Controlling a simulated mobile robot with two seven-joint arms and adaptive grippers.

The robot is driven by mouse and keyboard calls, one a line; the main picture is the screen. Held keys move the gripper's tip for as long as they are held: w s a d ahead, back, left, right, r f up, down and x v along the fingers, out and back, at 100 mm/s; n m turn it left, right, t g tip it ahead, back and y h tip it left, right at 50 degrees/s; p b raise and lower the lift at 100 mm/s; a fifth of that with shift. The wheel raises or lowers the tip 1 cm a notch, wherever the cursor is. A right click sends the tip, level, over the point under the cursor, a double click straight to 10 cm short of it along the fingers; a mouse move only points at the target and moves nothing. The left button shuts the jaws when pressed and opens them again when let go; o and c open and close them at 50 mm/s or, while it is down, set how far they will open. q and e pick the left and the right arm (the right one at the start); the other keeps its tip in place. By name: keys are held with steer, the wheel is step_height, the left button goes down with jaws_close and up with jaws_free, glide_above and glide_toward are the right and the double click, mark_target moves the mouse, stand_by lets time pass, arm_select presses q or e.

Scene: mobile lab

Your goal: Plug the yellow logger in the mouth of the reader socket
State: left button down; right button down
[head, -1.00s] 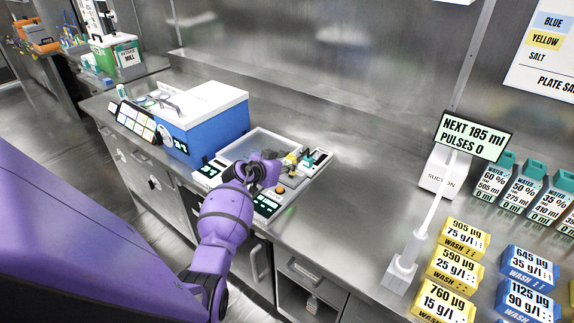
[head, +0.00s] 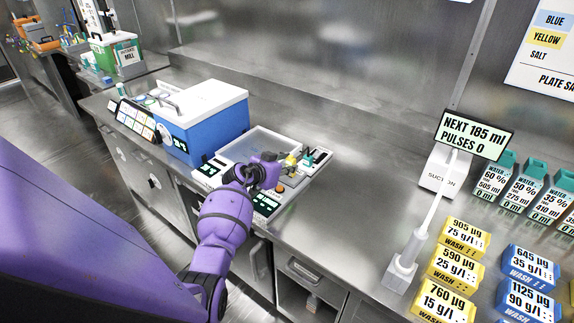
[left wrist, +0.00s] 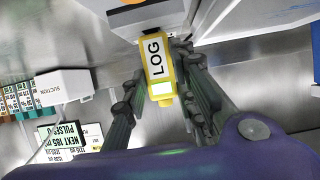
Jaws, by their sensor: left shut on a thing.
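The yellow logger (left wrist: 157,68), with a white LOG label and a small lit window, is between the two dark fingers of my left gripper (left wrist: 165,78) in the left wrist view. The gripper is shut on it. The logger's far end meets a pale block with a dark opening (left wrist: 150,17), which looks like the reader socket. I cannot tell how far it is inside. In the head view the logger (head: 289,161) is a small yellow patch at the right part of the bench device, beside my left gripper (head: 281,168). My right gripper is not in view.
A blue box with a white lid (head: 205,125) stands left of the device. A suction stand (head: 440,170), yellow wash blocks (head: 464,237) and blue wash blocks (head: 530,267) are to the right. The bench between device and stand is clear.

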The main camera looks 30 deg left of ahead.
arm_select(q)
steer(key=shift+f, duration=0.2)
steer(key=c, duration=1.3)
jaws_free()
steer(key=shift+f, duration=0.1)
steer(key=shift+c, duration=0.2)
steer(key=d+v, duration=0.1)
steer(key=v, duration=1.1)
steer(key=shift+a, duration=0.45)
